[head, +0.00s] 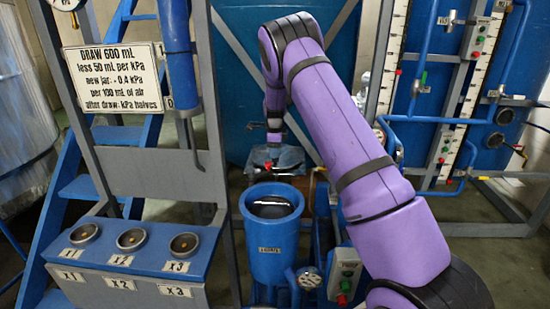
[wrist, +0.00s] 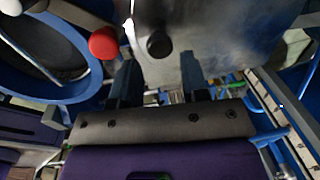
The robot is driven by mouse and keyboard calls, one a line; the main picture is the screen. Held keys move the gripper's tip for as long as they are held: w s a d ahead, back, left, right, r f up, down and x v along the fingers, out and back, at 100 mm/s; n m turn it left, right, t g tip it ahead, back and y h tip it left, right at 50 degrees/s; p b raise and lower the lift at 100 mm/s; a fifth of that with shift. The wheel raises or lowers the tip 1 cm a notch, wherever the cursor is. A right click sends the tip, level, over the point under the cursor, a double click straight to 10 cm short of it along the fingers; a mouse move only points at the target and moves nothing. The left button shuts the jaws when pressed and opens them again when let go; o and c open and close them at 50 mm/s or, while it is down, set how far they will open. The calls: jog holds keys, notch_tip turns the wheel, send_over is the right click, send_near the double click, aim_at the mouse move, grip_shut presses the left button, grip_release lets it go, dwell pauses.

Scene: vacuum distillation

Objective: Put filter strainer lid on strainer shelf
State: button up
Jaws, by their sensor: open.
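The blue strainer pot (head: 272,238) stands in the middle of the head view with its top uncovered. Its round rim also shows at the left of the wrist view (wrist: 88,88). My gripper (head: 273,147) is open, behind and above the pot. In the wrist view its two dark fingers (wrist: 160,75) are apart, in front of a grey metal surface (wrist: 225,45) with a dark round knob (wrist: 159,44). I cannot tell whether this surface is the lid or the shelf. The grey piece behind the pot (head: 288,157) is partly hidden by my arm.
A red knob (wrist: 103,43) is close to my left finger. A blue console (head: 130,250) with several round sockets stands left of the pot. A control box with buttons (head: 344,275) and a handwheel (head: 308,279) are at its right. A blue tank (head: 235,70) stands behind.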

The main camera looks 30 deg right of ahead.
jog(key=s+a+r+n, duration=0.2)
jog(key=s+r, duration=0.1)
jog(key=r, duration=0.4)
jog(key=s+a+r+n+t+y, duration=0.1)
jog(key=s+r, duration=0.2)
jog(key=r, duration=0.3)
jog(key=s+a+r+n, duration=0.2)
jog(key=s+r, duration=0.2)
jog(key=r, duration=0.3)
jog(key=s+a+r+n+t, duration=0.1)
jog(key=s+a+r+n, duration=0.2)
jog(key=s+r, duration=0.25)
jog(key=s+a+r+n, duration=0.2)
jog(key=s+r+n, duration=0.15)
jog(key=s, duration=0.35)
jog(key=s+a+n, duration=0.2)
jog(key=s+n, duration=0.2)
jog(key=s, duration=0.5)
jog(key=s+a+n+t, duration=0.1)
jog(key=s+a+n, duration=0.1)
jog(key=s+n, duration=0.3)
jog(key=s+a+n+t, duration=0.1)
jog(key=s+a+n, duration=0.2)
jog(key=s, duration=1.1)
jog(key=shift+r+n, duration=0.2)
jog(key=shift+n, duration=0.45)
